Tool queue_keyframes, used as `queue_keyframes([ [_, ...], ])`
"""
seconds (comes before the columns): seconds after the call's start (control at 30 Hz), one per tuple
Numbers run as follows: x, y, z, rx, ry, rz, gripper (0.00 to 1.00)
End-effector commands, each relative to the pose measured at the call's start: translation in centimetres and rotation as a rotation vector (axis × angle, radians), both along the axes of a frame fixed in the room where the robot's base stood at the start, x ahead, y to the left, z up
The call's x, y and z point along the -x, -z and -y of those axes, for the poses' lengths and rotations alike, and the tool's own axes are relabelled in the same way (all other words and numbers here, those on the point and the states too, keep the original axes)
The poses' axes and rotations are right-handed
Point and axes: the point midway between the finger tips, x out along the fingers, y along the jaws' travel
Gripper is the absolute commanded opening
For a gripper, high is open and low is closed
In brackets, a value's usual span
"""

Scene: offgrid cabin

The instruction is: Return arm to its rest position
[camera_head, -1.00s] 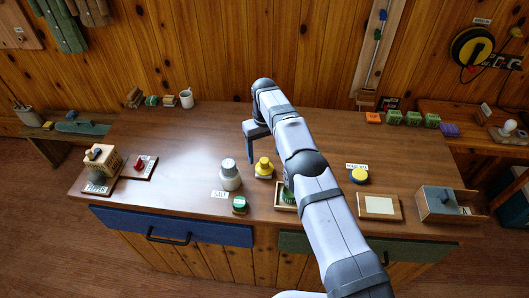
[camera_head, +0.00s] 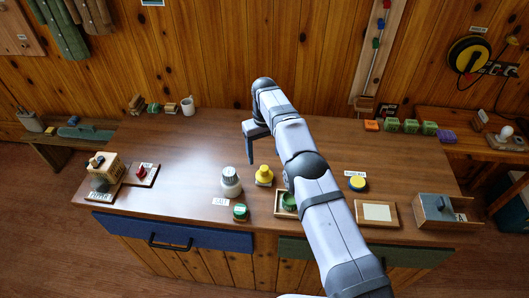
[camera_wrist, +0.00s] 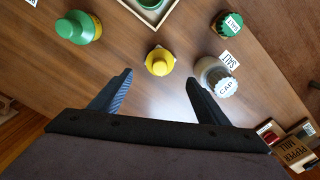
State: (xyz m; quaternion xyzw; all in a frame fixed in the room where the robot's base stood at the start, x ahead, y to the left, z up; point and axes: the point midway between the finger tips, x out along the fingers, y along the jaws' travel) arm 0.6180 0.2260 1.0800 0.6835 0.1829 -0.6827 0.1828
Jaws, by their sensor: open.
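My gripper (camera_wrist: 158,88) is open and empty in the wrist view, its two fingers apart with bare tabletop between them. In the head view my gripper (camera_head: 250,157) hangs over the wooden counter (camera_head: 190,140), behind the yellow bottle (camera_head: 264,176). My arm reaches from the lower right to the middle of the counter and hides part of it. The yellow bottle also shows in the wrist view (camera_wrist: 160,61), just beyond the fingertips and apart from them.
A white capped jar (camera_head: 231,183) and a small green-topped jar (camera_head: 240,212) stand left of my arm. A tray (camera_head: 279,209) with a green item is partly behind the arm. A yellow-topped round thing (camera_head: 357,184) and drawer box (camera_head: 446,208) are right. The counter's left middle is clear.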

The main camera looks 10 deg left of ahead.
Motion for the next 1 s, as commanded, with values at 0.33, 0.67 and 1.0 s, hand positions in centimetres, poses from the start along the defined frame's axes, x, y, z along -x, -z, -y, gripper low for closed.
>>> queue_keyframes([
  [0.33, 0.0, -0.1, 0.2, 0.000, 0.005, 0.000, 0.69],
  [0.67, 0.6, -1.8, 4.2, 0.000, 0.085, 0.000, 0.69],
  [1.0, 5.7, -3.7, 11.1, -0.001, 0.213, 0.003, 0.69],
])
